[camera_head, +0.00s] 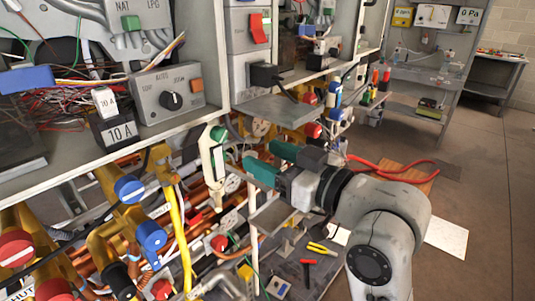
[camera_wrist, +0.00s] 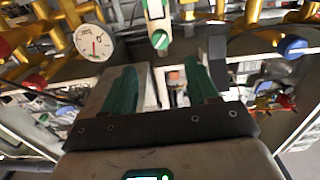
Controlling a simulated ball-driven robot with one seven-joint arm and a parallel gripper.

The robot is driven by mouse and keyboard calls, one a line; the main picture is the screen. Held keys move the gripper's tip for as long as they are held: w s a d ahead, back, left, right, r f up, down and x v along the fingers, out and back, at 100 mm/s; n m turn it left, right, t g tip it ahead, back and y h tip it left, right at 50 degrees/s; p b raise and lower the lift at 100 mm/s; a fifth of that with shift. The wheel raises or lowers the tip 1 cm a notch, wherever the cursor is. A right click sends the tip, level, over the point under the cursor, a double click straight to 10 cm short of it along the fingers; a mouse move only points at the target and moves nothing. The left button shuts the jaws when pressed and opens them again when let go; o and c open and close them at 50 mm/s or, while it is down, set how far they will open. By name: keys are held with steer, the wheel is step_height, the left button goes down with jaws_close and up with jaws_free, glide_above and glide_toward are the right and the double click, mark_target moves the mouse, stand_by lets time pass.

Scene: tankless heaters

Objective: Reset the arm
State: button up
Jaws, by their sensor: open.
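My gripper (camera_head: 262,160) is in the middle of the head view, at the end of my grey arm, with its two green fingers pointing left toward the pipework. In the wrist view my gripper (camera_wrist: 162,88) shows both green fingers spread apart with nothing between them. A white and green handheld device (camera_head: 213,155) hangs upright just left of the fingertips.
A grey shelf with a switch box (camera_head: 168,93) and 10 A blocks (camera_head: 119,131) stands at the left. Yellow pipes with blue valve knobs (camera_head: 150,235) run below it. A gauge (camera_wrist: 93,42) shows beyond the left finger. Open floor (camera_head: 490,200) lies at the right.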

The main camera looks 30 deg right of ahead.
stand_by(0.3)
steer(key=s+f+m+g+h, duration=0.2)
steer(key=s+f+g, duration=0.2)
steer(key=f, duration=0.8)
steer(key=s+f+m+g+h, duration=0.1)
steer(key=s+f+g, duration=0.3)
steer(key=f, duration=0.9)
steer(key=s+d+f+g+h, duration=0.1)
steer(key=s+d+f+g, duration=0.1)
steer(key=s+f+g, duration=0.2)
steer(key=s+d+f+m+g+h, duration=0.1)
steer(key=s+f+g, duration=0.3)
steer(key=s+f, duration=0.7)
steer(key=s+d, duration=0.1)
steer(key=s, duration=0.3)
steer(key=shift+s+d+f+h, duration=0.15)
steer(key=shift+s+d+h, duration=0.1)
steer(key=shift+s+h, duration=0.15)
